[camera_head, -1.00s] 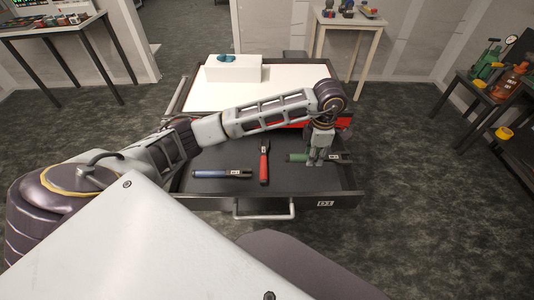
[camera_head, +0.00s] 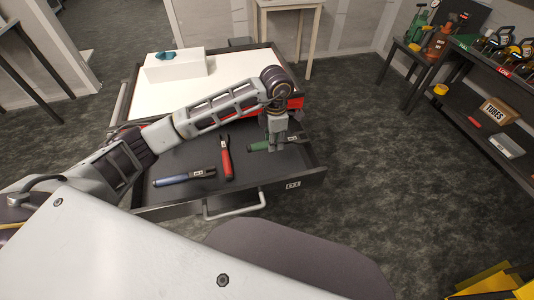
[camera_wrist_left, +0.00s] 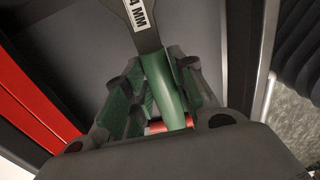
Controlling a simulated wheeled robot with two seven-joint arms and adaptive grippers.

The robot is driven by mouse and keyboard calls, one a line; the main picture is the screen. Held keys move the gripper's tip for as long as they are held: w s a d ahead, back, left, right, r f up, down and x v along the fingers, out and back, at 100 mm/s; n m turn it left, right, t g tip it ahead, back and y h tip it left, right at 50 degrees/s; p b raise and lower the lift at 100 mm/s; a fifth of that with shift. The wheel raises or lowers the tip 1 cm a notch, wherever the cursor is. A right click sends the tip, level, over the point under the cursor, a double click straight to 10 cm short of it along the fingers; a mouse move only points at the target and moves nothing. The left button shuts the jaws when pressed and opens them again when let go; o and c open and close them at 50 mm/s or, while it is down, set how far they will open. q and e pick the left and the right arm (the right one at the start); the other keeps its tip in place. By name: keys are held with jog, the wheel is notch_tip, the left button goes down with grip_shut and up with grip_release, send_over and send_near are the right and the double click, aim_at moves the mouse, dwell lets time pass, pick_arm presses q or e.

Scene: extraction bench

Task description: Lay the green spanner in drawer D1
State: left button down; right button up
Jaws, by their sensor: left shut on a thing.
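The green spanner (camera_head: 260,145) lies level at the right side of the open drawer D1 (camera_head: 240,195), low at its floor. Its green handle (camera_wrist_left: 163,85) and grey shank marked "4 MM" (camera_wrist_left: 139,18) show in the left wrist view. My left gripper (camera_head: 277,146) reaches down into the drawer and is shut on the spanner's handle. I cannot tell whether the spanner touches the drawer floor. My right gripper is in no view.
A red-handled tool (camera_head: 226,160) and a blue-handled tool (camera_head: 182,177) lie in the drawer left of the spanner. A white box (camera_head: 176,67) stands on the white cabinet top (camera_head: 215,91). Shelves with tools (camera_head: 480,70) stand at the right; the floor between is clear.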

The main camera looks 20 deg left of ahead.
pick_arm(q)
send_over(273, 160)
notch_tip(273, 160, down, 4)
jog(key=shift+d+f, duration=0.1)
jog(key=shift+f, duration=2)
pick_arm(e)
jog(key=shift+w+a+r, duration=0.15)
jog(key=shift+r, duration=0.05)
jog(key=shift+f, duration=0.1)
